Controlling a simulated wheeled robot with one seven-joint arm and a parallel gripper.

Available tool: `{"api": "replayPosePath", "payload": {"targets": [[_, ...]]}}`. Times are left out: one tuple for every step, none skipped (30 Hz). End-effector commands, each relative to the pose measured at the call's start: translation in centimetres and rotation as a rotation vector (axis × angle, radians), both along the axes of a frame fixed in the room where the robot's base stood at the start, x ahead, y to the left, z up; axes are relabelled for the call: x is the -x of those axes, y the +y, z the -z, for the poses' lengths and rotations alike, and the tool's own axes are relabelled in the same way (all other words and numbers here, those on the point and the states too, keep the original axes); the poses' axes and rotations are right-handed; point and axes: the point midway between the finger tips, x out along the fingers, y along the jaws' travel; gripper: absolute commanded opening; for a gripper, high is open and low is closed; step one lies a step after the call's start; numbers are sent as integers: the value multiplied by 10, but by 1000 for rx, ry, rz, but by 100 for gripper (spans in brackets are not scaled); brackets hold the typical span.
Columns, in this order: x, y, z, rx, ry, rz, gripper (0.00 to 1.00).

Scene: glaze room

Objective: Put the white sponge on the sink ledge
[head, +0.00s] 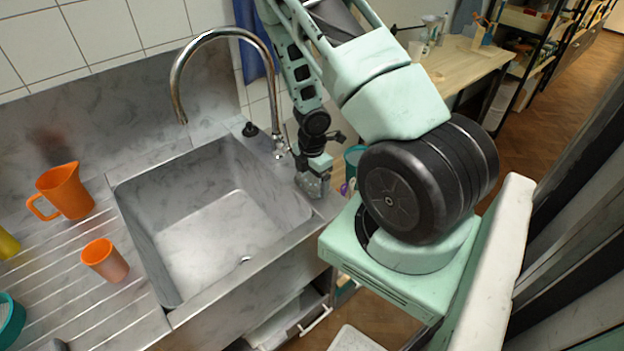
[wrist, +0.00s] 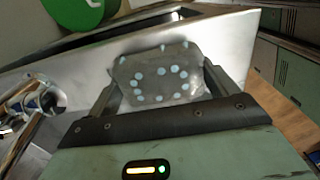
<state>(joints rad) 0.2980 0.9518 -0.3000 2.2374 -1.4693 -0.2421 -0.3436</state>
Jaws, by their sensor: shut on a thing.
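A greyish block with pale dots (wrist: 160,76), which I take to be the white sponge, sits between the two fingers of my gripper (wrist: 160,92) in the wrist view. My gripper is shut on it. In the head view my gripper (head: 314,184) points down at the right-hand rim of the metal sink (head: 205,215), right of the tap. The sponge shows there only as a small grey patch at the fingertips. I cannot tell whether it touches the rim. The sink ledge (head: 212,137) runs behind the basin.
A curved tap (head: 272,90) rises behind the basin, close to my arm. An orange jug (head: 66,191) and an orange cup (head: 104,260) stand on the ribbed drainer at left. A teal container (head: 353,158) is just right of my gripper. The basin looks empty.

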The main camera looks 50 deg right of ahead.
Motion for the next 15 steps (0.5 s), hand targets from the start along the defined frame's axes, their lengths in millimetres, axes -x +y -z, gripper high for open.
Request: {"api": "replayPosePath", "payload": {"targets": [[0,0,3,0,0,0,67],[0,0,4,0,0,0,67],[0,0,2,0,0,0,97],[0,0,2,0,0,0,100],[0,0,2,0,0,0,100],[0,0,2,0,0,0,100],[0,0,2,0,0,0,100],[0,0,2,0,0,0,100],[0,0,2,0,0,0,100],[0,0,2,0,0,0,100],[0,0,1,0,0,0,100],[0,0,-1,0,0,0,100],[0,0,-4,0,0,0,100],[0,0,-7,0,0,-1,100],[0,0,-13,-1,-1,-1,100]]}}
